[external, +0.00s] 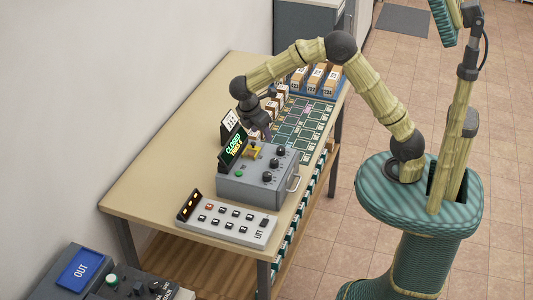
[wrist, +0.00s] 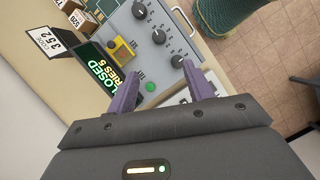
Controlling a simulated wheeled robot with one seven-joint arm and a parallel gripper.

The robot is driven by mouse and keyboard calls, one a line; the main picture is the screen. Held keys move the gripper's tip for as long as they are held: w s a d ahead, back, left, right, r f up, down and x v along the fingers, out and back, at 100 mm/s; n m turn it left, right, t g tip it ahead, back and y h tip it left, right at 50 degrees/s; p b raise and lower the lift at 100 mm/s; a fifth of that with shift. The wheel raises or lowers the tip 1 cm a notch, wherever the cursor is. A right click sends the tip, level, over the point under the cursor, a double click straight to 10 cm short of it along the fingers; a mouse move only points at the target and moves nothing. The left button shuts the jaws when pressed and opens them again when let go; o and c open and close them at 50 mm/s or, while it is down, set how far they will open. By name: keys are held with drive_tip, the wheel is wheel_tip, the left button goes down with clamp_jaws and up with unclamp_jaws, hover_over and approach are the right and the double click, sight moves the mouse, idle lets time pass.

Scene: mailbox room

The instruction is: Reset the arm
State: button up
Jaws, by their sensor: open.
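My arm reaches from my base over the table, with its elbow raised and bent. My gripper (external: 268,131) points down over the grey control box (external: 262,185), near its yellow part. In the wrist view my gripper (wrist: 165,95) shows two purple fingers spread apart with nothing between them. The grey box with black dials (wrist: 159,36), a green button (wrist: 151,87) and a yellow part (wrist: 122,50) lies beyond the fingers. Its display (wrist: 103,78) reads "CLOSED" above a second line that is partly hard to read. Whether the fingers touch the box cannot be told.
A white panel with switches marked "LIFT" (external: 228,220) lies at the table's (external: 165,160) near end. A green grid mat (external: 304,122) and a blue tray of boxes (external: 338,92) are at the far end. The table's left side is clear.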

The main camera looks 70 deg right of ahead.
drive_tip(key=s+d+f+m+t+y, duration=0.1)
drive_tip(key=s+d+m+t+y, duration=0.1)
drive_tip(key=s+m, duration=0.4)
drive_tip(key=s+d+f+m+t+y, duration=0.1)
drive_tip(key=s+m, duration=0.5)
drive_tip(key=s, duration=0.6)
drive_tip(key=shift+s+d+m+t+y, duration=0.4)
drive_tip(key=shift+d+t, duration=0.3)
drive_tip(key=shift+d, duration=0.1)
drive_tip(key=shift+c, duration=0.2)
idle(1.4)
